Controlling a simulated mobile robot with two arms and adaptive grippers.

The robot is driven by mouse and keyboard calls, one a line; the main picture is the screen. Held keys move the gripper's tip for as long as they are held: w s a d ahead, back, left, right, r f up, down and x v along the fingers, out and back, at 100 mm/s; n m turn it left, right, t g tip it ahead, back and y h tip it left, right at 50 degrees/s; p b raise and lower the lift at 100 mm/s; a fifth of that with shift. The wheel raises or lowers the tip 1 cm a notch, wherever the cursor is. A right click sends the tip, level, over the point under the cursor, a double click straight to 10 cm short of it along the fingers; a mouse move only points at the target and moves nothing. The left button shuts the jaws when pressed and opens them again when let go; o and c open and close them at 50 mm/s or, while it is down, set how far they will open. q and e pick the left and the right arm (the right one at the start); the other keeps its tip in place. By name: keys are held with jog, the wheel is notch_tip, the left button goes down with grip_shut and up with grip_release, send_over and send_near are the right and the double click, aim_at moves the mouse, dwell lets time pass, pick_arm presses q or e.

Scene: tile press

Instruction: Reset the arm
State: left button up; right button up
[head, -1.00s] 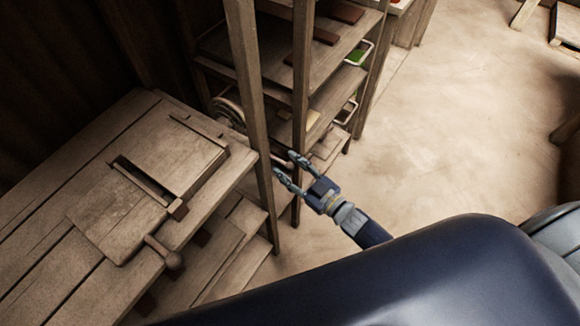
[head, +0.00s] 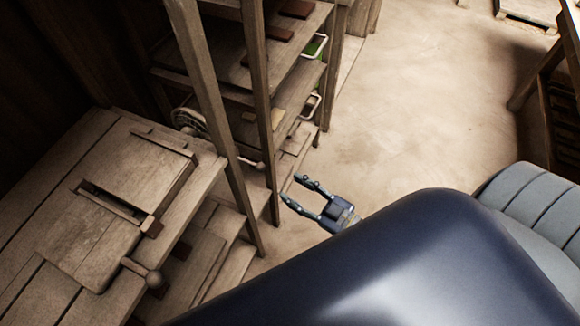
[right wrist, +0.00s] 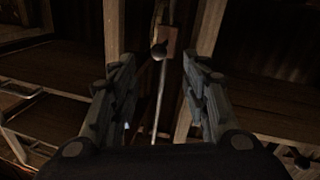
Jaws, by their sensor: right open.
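My right gripper (head: 291,189) is open and empty in the head view, above the floor just right of the shelf's front post. Its fingers point left toward the shelf. In the right wrist view its two fingers (right wrist: 158,85) stand apart with nothing held between them. My left gripper is not in view.
A wooden shelf unit (head: 257,95) with upright posts stands left of the gripper. A wooden bench with a tile press (head: 150,175) and its knobbed handle (head: 153,279) is at the left. Open floor (head: 400,110) lies to the right.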

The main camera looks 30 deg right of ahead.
dwell(0.4)
jog(key=s+d+f+m+g+h, duration=0.2)
jog(key=s+f+g+h, duration=0.15)
jog(key=f, duration=0.75)
jog(key=s+d+f+m+g+h, duration=0.2)
jog(key=s+d+f+h, duration=0.15)
jog(key=f, duration=0.85)
jog(key=s+a+f+g, duration=0.1)
jog(key=s+f+g, duration=0.2)
jog(key=s, duration=0.5)
jog(key=s+a+f+g, duration=0.1)
jog(key=s+f+g, duration=0.2)
jog(key=s+f, duration=0.3)
jog(key=s+f+m+g+h, duration=0.1)
jog(key=s+f+g, duration=0.2)
jog(key=s, duration=0.7)
notch_tip(320, 180, down, 2)
jog(key=shift+s+a+f, duration=0.2)
jog(key=shift+s+a, duration=0.1)
jog(key=shift+a, duration=0.1)
jog(key=shift+g, duration=0.25)
